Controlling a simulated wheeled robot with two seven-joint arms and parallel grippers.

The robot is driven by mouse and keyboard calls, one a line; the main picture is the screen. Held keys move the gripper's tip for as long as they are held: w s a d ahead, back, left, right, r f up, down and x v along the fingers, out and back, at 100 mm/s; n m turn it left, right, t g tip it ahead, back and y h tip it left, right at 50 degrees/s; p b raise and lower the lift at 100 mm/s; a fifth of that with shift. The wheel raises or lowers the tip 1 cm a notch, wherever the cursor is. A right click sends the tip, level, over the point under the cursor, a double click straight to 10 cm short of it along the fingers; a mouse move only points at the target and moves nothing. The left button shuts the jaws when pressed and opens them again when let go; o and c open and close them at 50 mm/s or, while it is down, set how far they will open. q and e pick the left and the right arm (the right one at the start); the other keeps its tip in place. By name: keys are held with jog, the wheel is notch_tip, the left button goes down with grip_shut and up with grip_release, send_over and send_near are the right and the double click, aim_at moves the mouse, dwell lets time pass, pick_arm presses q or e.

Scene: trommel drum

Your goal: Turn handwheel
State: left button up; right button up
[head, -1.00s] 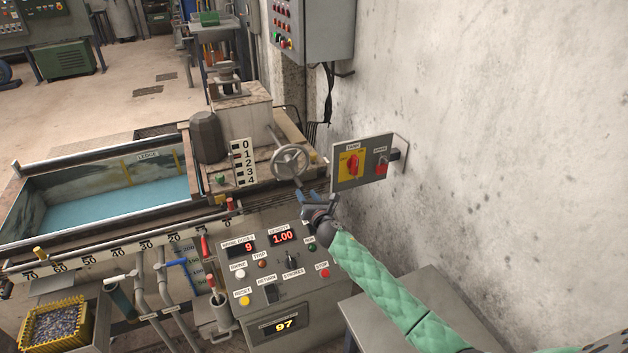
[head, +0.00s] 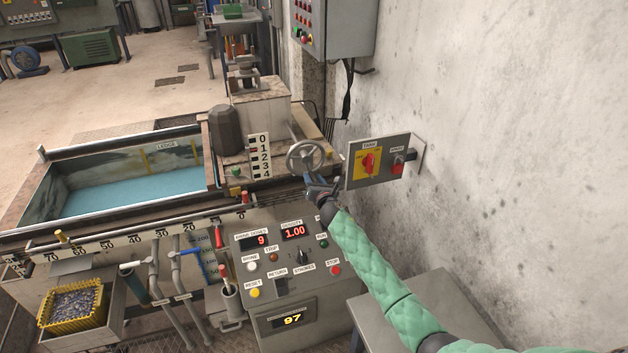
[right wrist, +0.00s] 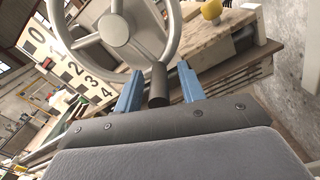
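The grey spoked handwheel (head: 305,156) stands beside the 0 to 4 scale plate (head: 259,157) on the machine's right end. In the right wrist view the handwheel (right wrist: 118,29) fills the top, with a dark cylindrical handle (right wrist: 158,85) hanging at its lower rim. My right gripper (right wrist: 159,88) is open, its two blue fingers on either side of that handle; whether they touch it I cannot tell. In the head view my right gripper (head: 318,188) is just below the wheel. My left gripper is not in view.
A tank switch panel (head: 378,162) with a red knob sits close right of the wheel, before the concrete wall. The sloped control console (head: 292,262) is below. A water-filled trough (head: 130,190) lies left.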

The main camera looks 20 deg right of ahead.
grip_shut()
jog(key=shift+d, duration=0.1)
